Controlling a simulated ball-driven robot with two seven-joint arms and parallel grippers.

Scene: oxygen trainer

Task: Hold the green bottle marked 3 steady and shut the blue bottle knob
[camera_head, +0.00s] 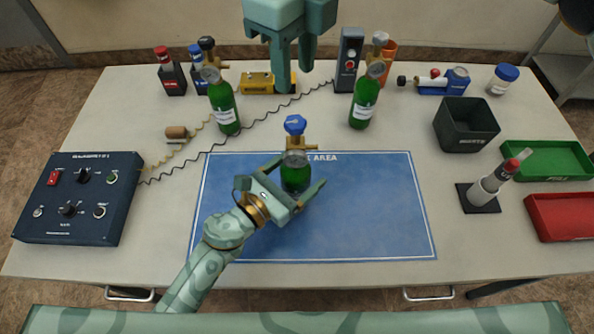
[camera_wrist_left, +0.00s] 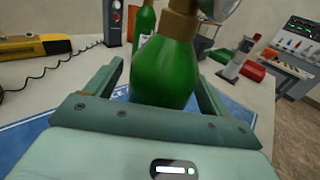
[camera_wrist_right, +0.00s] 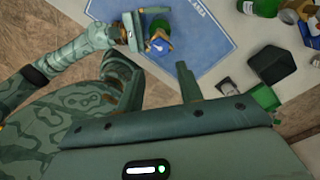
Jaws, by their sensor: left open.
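A green bottle (camera_head: 295,178) with a brass valve and blue knob (camera_head: 294,125) stands upright on the blue mat (camera_head: 380,215); I cannot read its number. The knob also shows in the right wrist view (camera_wrist_right: 158,46). My left gripper (camera_head: 298,173) is open with the bottle between its fingers. The left wrist view shows the bottle's green body (camera_wrist_left: 165,72) close up between the fingers, with gaps at the sides. My right gripper (camera_head: 292,78) is open and empty, raised, and apart from the knob.
Two other green bottles (camera_head: 223,108) (camera_head: 365,100) stand behind the mat. A dark control box (camera_head: 78,198) is at left, with coiled wires across the table. At right are a dark bin (camera_head: 466,125), a stand (camera_head: 480,198), a green tray (camera_head: 545,160) and a red tray (camera_head: 562,215). The mat's right half is clear.

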